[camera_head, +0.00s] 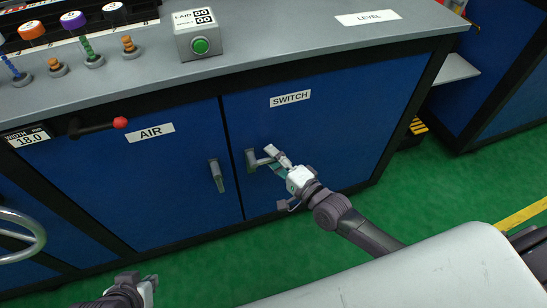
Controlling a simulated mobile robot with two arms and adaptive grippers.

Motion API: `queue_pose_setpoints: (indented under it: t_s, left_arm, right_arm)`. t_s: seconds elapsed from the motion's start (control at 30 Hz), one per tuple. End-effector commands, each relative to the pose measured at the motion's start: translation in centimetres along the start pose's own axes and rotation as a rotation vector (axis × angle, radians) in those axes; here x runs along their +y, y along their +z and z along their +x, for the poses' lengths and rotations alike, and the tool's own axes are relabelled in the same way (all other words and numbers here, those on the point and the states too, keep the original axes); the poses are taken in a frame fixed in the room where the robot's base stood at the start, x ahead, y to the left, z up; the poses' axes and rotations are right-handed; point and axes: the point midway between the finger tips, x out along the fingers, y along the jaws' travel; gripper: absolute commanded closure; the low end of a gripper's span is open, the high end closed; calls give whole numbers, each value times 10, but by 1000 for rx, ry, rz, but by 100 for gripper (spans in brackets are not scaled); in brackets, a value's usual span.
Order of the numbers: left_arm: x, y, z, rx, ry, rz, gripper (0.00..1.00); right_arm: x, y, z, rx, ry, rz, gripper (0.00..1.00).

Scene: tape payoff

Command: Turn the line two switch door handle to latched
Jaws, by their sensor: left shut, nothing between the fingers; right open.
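The blue switch door (330,130) carries a white SWITCH label (290,98). Its grey handle (252,160) is near the door's left edge, with the lever pointing roughly sideways to the right. My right gripper (277,177) is open at the handle, with one finger above the lever's end and the other lower down. The lever's end is partly hidden by the gripper, and I cannot tell whether they touch. My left gripper (148,284) is shut and empty, low at the picture's bottom left, away from the doors.
The AIR door (150,190) to the left has a grey handle (216,176) hanging nearly upright. A red-knobbed lever (119,123) sticks out above it. A grey handwheel (22,236) is at far left. The grey counter (270,40) overhangs the doors. Green floor (220,270) is clear.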

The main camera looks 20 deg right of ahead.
Motion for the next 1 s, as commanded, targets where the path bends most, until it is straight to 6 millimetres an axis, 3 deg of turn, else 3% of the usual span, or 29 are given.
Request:
queue_pose_setpoints:
  t_s: [0.07,0.3,0.77,1.0]
  left_arm:
    - [0,0,0,0,0,0,100]
    - [0,0,0,-1,0,0,100]
    - [0,-2,1,11,0,0,100]
    - [6,-44,8,221,13,6,100]
  right_arm:
    - [0,0,0,0,0,0,62]
    - [0,0,0,0,-1,0,100]
    - [1,0,0,0,-3,6,100]
    - [6,0,0,0,-25,58,100]
